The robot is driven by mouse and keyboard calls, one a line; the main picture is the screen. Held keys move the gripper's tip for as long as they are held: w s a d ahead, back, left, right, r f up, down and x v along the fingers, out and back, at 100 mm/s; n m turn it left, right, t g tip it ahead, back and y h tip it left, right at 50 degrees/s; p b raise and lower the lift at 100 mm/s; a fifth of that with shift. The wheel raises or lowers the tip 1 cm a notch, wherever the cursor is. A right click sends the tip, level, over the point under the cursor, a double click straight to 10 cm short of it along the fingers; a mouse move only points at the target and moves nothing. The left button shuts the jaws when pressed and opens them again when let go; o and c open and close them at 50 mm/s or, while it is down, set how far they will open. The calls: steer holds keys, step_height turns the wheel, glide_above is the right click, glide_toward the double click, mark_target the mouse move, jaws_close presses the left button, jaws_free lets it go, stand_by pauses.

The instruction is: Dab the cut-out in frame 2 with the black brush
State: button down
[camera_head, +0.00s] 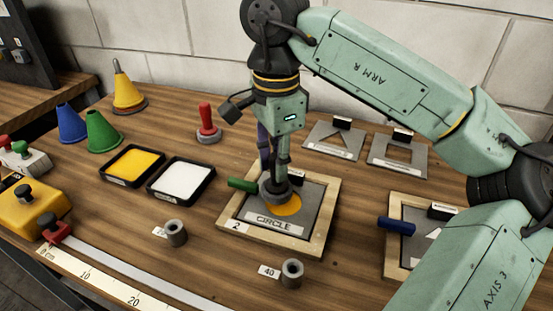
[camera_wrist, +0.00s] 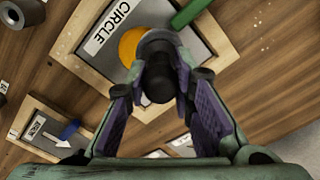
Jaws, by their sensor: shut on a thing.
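Frame 2 (camera_head: 322,222) is a light wooden frame with a grey stencil plate, a "CIRCLE" label and a green handle (camera_head: 242,184) on its left side. Its round cut-out (camera_head: 288,207) shows orange-yellow inside; it also shows in the wrist view (camera_wrist: 129,46). My gripper (camera_head: 272,164) points down over the plate, shut on the black brush (camera_wrist: 158,80). The brush's broad grey head (camera_head: 271,191) is at the cut-out, covering its far left part. I cannot tell whether the head touches the surface.
A yellow paint tray (camera_head: 104,178) and a white one (camera_head: 151,196) lie left of frame 2. Another wooden frame (camera_head: 391,266) with a blue handle stands right. Two grey stencil plates lie behind. Two small grey cylinders (camera_head: 292,273), (camera_head: 176,233) stand in front.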

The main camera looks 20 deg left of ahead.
steer(key=shift+r+p, duration=1.65)
steer(key=shift+r, duration=0.6)
steer(key=shift+r, duration=0.1)
steer(key=shift+r+p, duration=1.6)
steer(key=shift+r, duration=0.85)
steer(key=shift+s+f, duration=0.1)
